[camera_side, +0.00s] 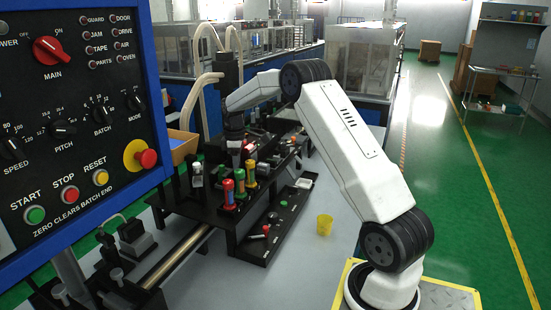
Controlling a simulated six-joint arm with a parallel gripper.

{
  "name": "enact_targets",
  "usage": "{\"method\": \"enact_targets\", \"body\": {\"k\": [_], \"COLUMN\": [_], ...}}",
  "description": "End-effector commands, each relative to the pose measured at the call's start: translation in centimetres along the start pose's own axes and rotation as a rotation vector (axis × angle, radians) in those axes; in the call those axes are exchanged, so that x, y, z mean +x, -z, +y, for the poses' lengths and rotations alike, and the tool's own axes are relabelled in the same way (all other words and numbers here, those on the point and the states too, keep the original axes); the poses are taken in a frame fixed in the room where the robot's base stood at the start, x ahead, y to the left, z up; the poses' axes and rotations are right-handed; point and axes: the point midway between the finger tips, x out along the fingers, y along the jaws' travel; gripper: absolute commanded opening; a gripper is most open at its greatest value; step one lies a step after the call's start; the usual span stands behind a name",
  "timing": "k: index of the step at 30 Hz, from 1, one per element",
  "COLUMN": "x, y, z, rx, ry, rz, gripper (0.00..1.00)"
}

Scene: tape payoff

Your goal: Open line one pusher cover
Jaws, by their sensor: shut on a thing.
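My gripper (236,153) is small and dark in the side view, pointing down over the black machine (215,205) on the bench. It is shut on a small part there, beside a block with red on it (250,146). The fingertips and the held part are too small and dark to make out fully. I cannot tell the line one pusher cover apart from the dark parts around my gripper, nor whether it stands open or shut.
Green-, red- and yellow-topped posts (229,194) stand in front of my gripper. A blue-framed control panel (75,110) fills the left. The grey bench top (300,275) is clear in front.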

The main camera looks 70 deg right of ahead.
Motion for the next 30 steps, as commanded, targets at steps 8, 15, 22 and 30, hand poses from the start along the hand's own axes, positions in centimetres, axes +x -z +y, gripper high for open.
{"method": "enact_targets", "body": {"k": [8, 15, 22, 30], "x": [-0.1, -0.2, -0.2, -0.1], "y": [-0.6, -0.9, -0.9, -0.9], "z": [1.8, 2.4, 2.4, 2.4], "rx": [0.001, 0.0, 0.0, 0.0], "ry": [-0.003, -0.003, -0.003, -0.001], "rz": [0.002, 0.002, 0.002, 0.001], "gripper": [0.0, 0.0, 0.53, 0.67]}}
